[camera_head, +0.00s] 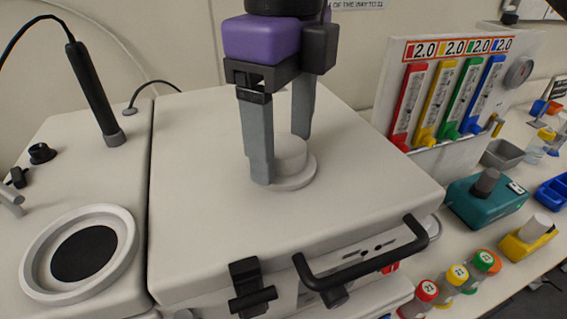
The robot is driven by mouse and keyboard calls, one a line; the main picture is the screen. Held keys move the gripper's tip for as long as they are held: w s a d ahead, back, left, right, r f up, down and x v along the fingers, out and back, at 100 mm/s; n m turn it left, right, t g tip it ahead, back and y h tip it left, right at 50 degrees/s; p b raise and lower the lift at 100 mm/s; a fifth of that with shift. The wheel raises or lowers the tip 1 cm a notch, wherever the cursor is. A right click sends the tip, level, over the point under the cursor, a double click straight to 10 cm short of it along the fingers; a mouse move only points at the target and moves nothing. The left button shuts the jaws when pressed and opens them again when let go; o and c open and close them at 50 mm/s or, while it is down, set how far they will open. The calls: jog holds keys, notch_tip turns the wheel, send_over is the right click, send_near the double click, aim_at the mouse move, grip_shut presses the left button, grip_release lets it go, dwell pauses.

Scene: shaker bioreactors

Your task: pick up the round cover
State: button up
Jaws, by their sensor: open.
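The round cover (293,177) is a pale disc with a raised round knob (290,152) in its middle. It lies flat on the white top of the large box-shaped machine (210,215). My gripper (283,160) points down over the cover with its grey fingers open. One finger is at the front left of the knob and the other behind it to the right, so the knob sits between them. The near finger hides part of the disc. I cannot tell whether either finger touches the knob.
A round port with a pale ring (38,283) and dark centre is on the left. A black probe (95,95) stands behind it. A black handle (368,265) juts from the machine's front. Coloured pipettes (440,105), a teal device (487,207) and several capped bottles (452,280) are right.

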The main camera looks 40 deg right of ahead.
jog(key=shift+r, duration=0.1)
jog(key=c, duration=1.5)
